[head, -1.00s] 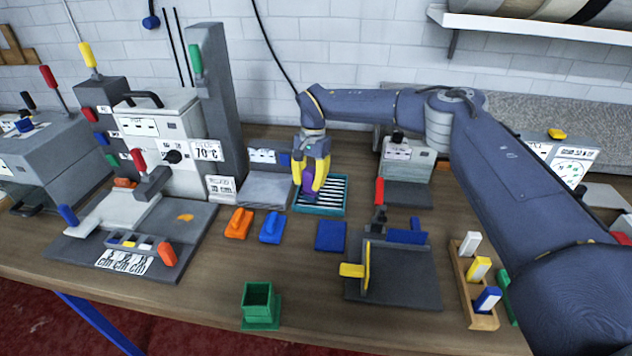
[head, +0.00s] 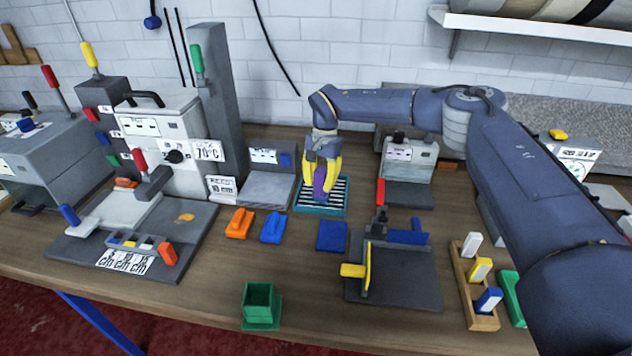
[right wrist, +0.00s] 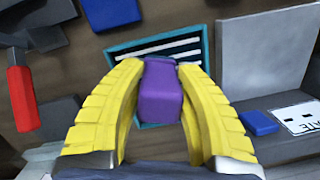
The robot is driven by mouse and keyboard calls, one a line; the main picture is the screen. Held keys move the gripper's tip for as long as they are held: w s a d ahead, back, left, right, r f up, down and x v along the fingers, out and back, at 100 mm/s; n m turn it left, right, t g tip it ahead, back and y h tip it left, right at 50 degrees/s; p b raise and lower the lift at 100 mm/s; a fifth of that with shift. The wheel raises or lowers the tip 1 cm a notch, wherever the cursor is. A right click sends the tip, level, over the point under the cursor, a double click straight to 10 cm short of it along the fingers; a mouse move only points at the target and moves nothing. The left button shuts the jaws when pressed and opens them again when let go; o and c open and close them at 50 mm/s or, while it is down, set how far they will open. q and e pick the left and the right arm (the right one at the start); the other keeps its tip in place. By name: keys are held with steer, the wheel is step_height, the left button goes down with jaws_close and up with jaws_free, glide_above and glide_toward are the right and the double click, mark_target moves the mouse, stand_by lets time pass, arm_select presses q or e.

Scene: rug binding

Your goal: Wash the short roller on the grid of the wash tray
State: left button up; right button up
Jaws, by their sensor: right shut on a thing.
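My right gripper (head: 321,178) has yellow fingers and is shut on a purple block-like piece (head: 319,181), which looks like the short roller's handle. The purple piece (right wrist: 161,92) fills the space between the fingers in the right wrist view. The gripper is over the wash tray (head: 320,211), a teal-rimmed tray with a grid of white bars, also behind the purple piece in the right wrist view (right wrist: 204,42). The roller's lower end is hidden, so I cannot tell whether it touches the grid. My left gripper is not in view.
An orange block (head: 239,223), a blue block (head: 272,227) and a blue pad (head: 331,236) lie in front of the tray. A grey plate (head: 266,190) is to its left. A grey machine with a red lever (head: 381,192) stands to its right.

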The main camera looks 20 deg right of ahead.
steer(key=shift+s+d+f, duration=0.1)
steer(key=shift+s+d, duration=0.35)
steer(key=shift+d, duration=0.4)
steer(key=shift+s+d+f, duration=0.1)
steer(key=shift+s+d, duration=0.3)
steer(key=shift+d, duration=0.4)
steer(key=shift+a, duration=0.1)
steer(key=shift+w+a, duration=0.1)
